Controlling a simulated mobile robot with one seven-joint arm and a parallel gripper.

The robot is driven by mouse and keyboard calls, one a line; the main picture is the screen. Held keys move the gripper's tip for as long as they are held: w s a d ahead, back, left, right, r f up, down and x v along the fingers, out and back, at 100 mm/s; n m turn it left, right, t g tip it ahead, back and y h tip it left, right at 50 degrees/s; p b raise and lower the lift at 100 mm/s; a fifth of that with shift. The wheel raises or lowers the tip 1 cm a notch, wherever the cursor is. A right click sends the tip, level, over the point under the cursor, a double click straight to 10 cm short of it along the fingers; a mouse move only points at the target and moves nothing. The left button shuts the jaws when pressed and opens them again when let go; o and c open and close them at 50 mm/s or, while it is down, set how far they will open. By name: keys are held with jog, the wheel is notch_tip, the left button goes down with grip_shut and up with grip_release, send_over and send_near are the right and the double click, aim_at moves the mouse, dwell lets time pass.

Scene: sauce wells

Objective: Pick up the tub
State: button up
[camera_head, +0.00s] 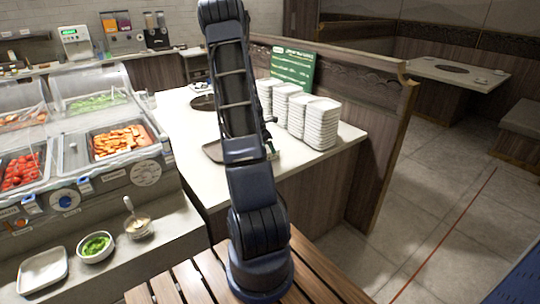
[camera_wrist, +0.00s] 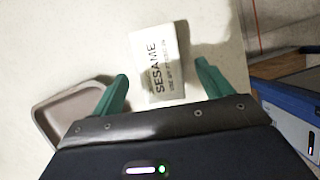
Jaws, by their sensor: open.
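A white tub (camera_wrist: 158,50) labelled SESAME stands on the pale counter in the wrist view. My gripper (camera_wrist: 162,72) is open, with one green finger on each side of the tub's near part. The tub is not clear in the head view, where my arm covers much of that spot.
A shallow grey-brown tray (camera_wrist: 75,112) lies left of the left finger. In the head view, stacks of white plates (camera_head: 313,122) and a green sign (camera_head: 292,68) stand on the counter (camera_head: 185,130). A glass-covered food bar (camera_head: 75,150) is at left.

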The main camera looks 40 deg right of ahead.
jog(key=shift+x, duration=2.6)
jog(key=shift+d+f, duration=0.15)
jog(key=shift+f, duration=0.05)
jog(key=c, duration=1.3)
jog(key=shift+o, duration=0.2)
jog(key=shift+w+r, duration=0.1)
